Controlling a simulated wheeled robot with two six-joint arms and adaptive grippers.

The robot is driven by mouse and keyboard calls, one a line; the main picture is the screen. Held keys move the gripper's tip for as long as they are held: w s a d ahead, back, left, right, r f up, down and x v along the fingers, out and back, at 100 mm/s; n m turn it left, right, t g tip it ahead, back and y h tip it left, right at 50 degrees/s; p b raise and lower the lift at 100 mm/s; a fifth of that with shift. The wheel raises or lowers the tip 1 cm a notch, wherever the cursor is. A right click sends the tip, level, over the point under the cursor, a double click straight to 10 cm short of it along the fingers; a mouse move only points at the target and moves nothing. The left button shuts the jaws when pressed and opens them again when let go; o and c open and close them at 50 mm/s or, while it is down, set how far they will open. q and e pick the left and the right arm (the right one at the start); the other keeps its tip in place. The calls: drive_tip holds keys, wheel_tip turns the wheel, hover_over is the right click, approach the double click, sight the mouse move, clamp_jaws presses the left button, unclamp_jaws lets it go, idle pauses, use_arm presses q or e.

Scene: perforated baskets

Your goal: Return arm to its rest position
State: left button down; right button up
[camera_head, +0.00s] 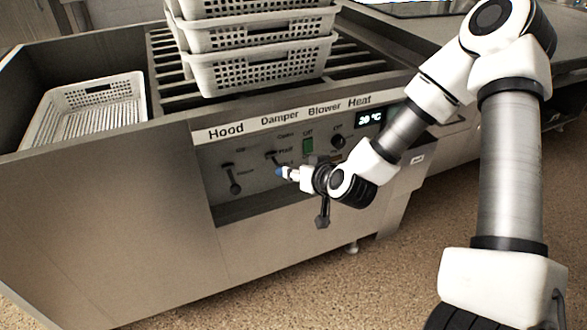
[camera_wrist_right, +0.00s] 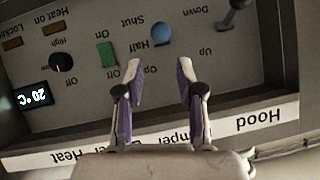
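My right arm (camera_head: 408,128) reaches in from the right of the head view to the control panel (camera_head: 215,150). My right gripper (camera_head: 288,173) is in front of the panel, near the Damper control. In the right wrist view the gripper (camera_wrist_right: 158,82) is open, its two fingers apart with nothing between them. A blue round knob (camera_wrist_right: 161,33) shows beyond the fingertips, apart from them in the picture. The knob is partly visible in the head view (camera_head: 279,171) at the fingertips; I cannot tell there whether they touch. My left gripper is not in view.
The panel has a Hood lever (camera_head: 233,182), a green Blower switch (camera_head: 308,147), a Heat knob (camera_head: 338,142) and a display (camera_head: 370,119) reading 20 °C. Stacked white perforated baskets (camera_head: 262,72) stand on slats above. Another basket (camera_head: 65,100) sits left. Open floor lies right.

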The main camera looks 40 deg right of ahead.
drive_tip(key=s+a+f+n+g+y, duration=0.1)
drive_tip(key=s+a+f+n+g, duration=0.2)
drive_tip(key=s+f, duration=0.5)
drive_tip(key=s+a+f+n+g, duration=0.2)
drive_tip(key=s+a+f+g, duration=0.15)
drive_tip(key=f, duration=0.85)
drive_tip(key=s+a+f+g, duration=0.3)
drive_tip(key=s+f, duration=0.1)
drive_tip(key=s, duration=0.4)
drive_tip(key=s+a+f+g, duration=0.2)
drive_tip(key=s+a+f, duration=0.15)
drive_tip(key=s, duration=0.35)
wheel_tip(320, 180, up, 23)
drive_tip(key=m+p, duration=0.1)
drive_tip(key=p, duration=2.2)
drive_tip(key=shift+s+r+y, duration=0.15)
drive_tip(key=shift+s+y, duration=0.05)
drive_tip(key=shift+y, duration=0.1)
drive_tip(key=shift+d+g, duration=0.1)
drive_tip(key=shift+g, duration=0.15)
drive_tip(key=shift+w, duration=0.25)
